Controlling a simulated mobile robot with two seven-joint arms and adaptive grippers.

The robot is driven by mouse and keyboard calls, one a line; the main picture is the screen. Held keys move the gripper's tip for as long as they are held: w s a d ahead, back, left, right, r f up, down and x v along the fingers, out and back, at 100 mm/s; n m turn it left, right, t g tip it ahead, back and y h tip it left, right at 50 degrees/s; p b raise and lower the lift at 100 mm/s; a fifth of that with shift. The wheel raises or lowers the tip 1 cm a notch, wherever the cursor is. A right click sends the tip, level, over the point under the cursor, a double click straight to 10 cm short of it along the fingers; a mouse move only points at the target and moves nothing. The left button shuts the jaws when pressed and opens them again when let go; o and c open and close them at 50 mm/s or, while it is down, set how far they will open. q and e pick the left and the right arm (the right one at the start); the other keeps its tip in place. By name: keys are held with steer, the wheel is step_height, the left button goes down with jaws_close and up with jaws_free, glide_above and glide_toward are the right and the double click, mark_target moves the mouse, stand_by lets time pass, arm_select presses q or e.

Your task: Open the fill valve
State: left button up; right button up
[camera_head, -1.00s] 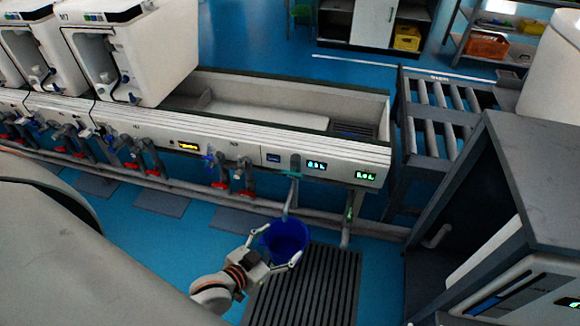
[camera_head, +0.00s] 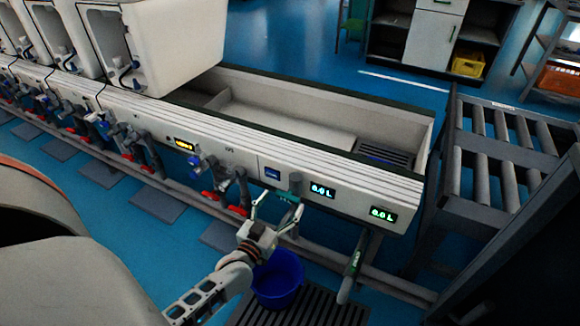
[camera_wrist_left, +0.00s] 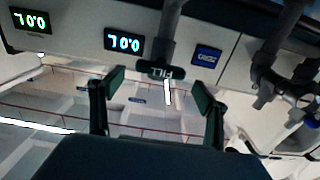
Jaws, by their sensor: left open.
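The fill valve (camera_head: 291,192) is a teal-green handle on the front panel of the white test bench (camera_head: 345,205). In the left wrist view its dark bar, marked FILL (camera_wrist_left: 160,73), shows between my finger tips. My left gripper (camera_head: 276,208) is open just in front of the valve, one finger on each side. The fingers look apart from the handle; contact cannot be made out. The blue bucket (camera_head: 277,284) is below the gripper, on the dark slatted floor grate (camera_head: 322,312). My right gripper is not in view.
Two green displays (camera_head: 322,190) (camera_head: 383,215) sit right of the valve. Grey valves with red parts (camera_head: 220,180) stand to its left. A hanging pipe with a green label (camera_head: 354,262) is to the right. A roller conveyor (camera_head: 500,150) stands farther right.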

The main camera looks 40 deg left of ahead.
mark_target(285, 199)
arm_select(q)
steer(key=x, duration=0.3)
steer(key=shift+f+b, duration=0.25)
steer(key=shift+b, duration=0.05)
steer(key=shift+w+a, duration=0.1)
steer(key=shift+w, duration=0.15)
steer(key=shift+w+r, duration=0.15)
steer(key=c, duration=1.1)
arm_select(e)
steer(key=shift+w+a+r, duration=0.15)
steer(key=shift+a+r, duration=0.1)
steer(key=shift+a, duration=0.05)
